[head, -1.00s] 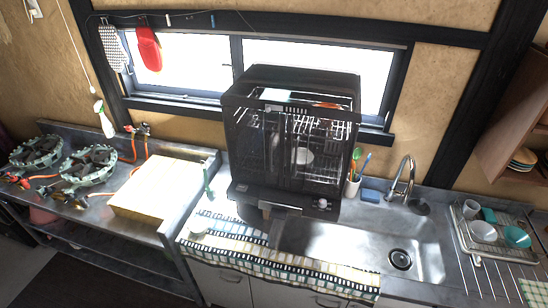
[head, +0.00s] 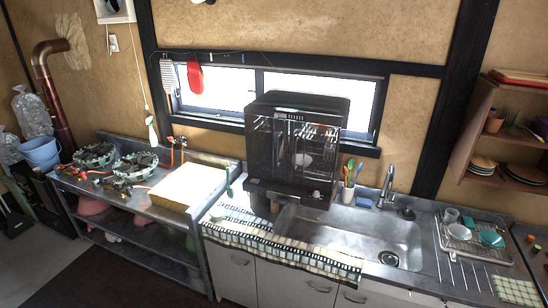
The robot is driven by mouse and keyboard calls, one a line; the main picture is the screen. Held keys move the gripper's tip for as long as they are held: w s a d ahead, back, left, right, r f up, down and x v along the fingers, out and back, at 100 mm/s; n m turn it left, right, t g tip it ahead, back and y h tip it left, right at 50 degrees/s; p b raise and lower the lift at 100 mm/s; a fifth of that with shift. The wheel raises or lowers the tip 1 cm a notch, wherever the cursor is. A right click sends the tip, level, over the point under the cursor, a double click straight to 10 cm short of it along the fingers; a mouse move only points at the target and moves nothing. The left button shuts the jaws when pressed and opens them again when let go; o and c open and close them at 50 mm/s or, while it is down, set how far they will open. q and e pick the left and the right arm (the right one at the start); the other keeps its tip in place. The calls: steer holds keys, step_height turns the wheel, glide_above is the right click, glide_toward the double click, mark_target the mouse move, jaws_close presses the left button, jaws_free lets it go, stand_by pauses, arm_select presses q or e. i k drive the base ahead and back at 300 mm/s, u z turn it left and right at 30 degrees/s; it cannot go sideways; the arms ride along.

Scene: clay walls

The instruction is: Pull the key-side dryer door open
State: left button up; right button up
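The dish dryer (head: 297,150) is a black box with clear front panels. It stands on the counter behind and left of the sink, in front of the window. Its front looks closed, with racks and a pale dish showing through the panels. I cannot make out a key, or which side is the key side. A dark control strip (head: 288,193) with a small pale knob at its right runs along the base. Neither of my grippers shows in the head view.
The sink (head: 345,230) lies right of the dryer, with a faucet (head: 387,184) behind it. A utensil cup (head: 348,192) stands close to the dryer's right side. A checked cloth (head: 275,250) covers the counter front. A dish rack (head: 472,235) is farther right; the stove table (head: 140,200) is left.

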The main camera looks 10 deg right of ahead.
mark_target(263, 159)
steer(key=u, duration=0.65)
steer(key=i, duration=1.35)
steer(key=z, duration=0.1)
